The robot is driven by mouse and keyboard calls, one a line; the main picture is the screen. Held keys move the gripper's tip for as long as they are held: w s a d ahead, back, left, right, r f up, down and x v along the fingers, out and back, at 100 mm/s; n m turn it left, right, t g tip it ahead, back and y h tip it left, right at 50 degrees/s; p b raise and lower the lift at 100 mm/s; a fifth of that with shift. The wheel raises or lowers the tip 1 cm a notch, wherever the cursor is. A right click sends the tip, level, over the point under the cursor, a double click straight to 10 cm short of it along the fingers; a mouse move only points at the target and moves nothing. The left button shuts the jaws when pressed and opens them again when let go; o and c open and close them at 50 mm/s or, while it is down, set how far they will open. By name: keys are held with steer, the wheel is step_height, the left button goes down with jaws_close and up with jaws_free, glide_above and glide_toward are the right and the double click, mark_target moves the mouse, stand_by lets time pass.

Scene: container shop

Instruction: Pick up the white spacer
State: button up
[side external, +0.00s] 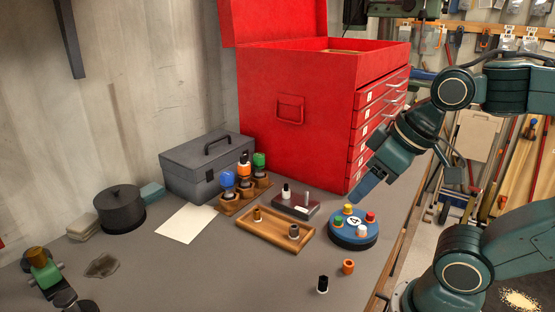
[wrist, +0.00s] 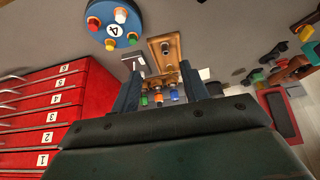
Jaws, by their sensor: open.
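The white spacer (side external: 361,231) appears as a small white piece with an orange-looking part, near the front edge of a round blue stand (side external: 350,238) marked 4. In the wrist view the white spacer (wrist: 121,15) is at the top left on the blue stand (wrist: 113,26). Red, yellow and green pieces stand around it. My gripper (side external: 362,192) is above and behind the stand in the side view, apart from the spacer. In the wrist view my gripper (wrist: 160,72) has its fingers spread, with nothing held between them.
A wooden tray (side external: 262,237) with two small pieces lies left of the stand. A dark block (side external: 295,207) and a wooden rack (side external: 230,206) with colored pieces are behind. The red cabinet (side external: 290,150) rises close by. Orange (side external: 348,267) and black (side external: 323,285) pieces stand in front.

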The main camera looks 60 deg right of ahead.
steer(key=shift+w+r, duration=0.1)
steer(key=w+m, duration=0.1)
steer(key=m+g, duration=0.6)
steer(key=m, duration=1.7)
glide_above(286, 194)
steer(key=shift+w+d, duration=0.2)
steer(key=shift+d, duration=0.25)
steer(key=shift+f, duration=4.25)
steer(key=shift+f, duration=0.1)
